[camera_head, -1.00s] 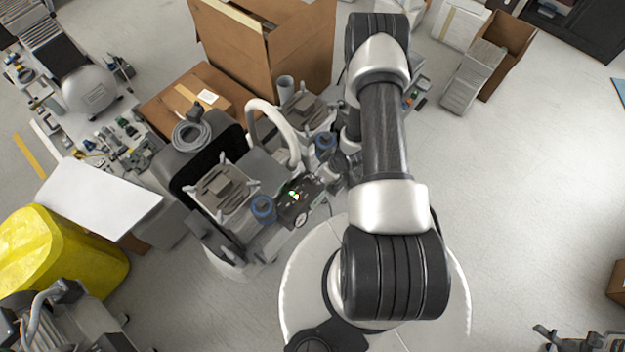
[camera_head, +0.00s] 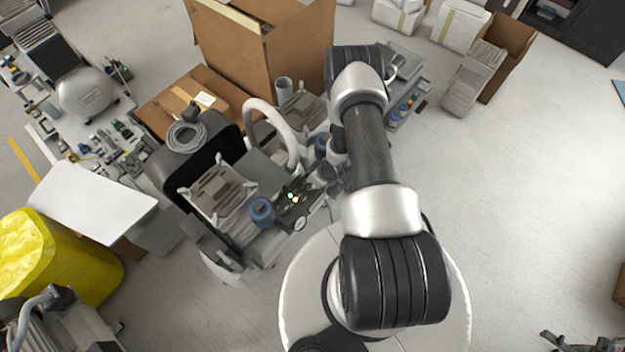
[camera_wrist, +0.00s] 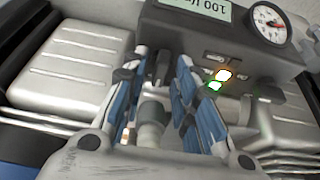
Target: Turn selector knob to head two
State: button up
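The dark control panel (camera_head: 296,208) is on the front of the compressor, beside a blue round part (camera_head: 262,210). In the wrist view, the panel (camera_wrist: 180,28) carries a white dial gauge (camera_wrist: 269,22), a label reading 100, and lit orange and green lamps (camera_wrist: 223,75). My gripper (camera_wrist: 163,65) has its two blue-padded fingers apart, with tips close to the panel's lower left part. A grey cylindrical part (camera_wrist: 152,118) shows between the fingers; I cannot tell whether it is the selector knob. No knob pointer or head marking is readable. In the head view my arm hides part of the gripper.
Ribbed grey compressor heads (camera_wrist: 75,60) flank the panel. A pale curved hose (camera_head: 278,125) arches behind it. Cardboard boxes (camera_head: 270,50) stand at the back, and a yellow covered bin (camera_head: 50,262) is at left. Open floor (camera_head: 530,200) lies to the right.

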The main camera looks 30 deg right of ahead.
grip_shut()
jog(key=shift+m, duration=0.4)
jog(key=m+h, duration=0.1)
jog(key=m, duration=0.2)
jog(key=m+h, duration=0.1)
jog(key=m, duration=0.1)
jog(key=shift+a+m+h, duration=0.25)
jog(key=shift+m+h, duration=0.05)
jog(key=m+h, duration=0.1)
jog(key=m, duration=0.1)
jog(key=m+h, duration=0.1)
jog(key=m, duration=0.2)
jog(key=shift+g+b, duration=0.4)
jog(key=shift+m, duration=0.4)
jog(key=shift+o, duration=0.9)
grip_release()
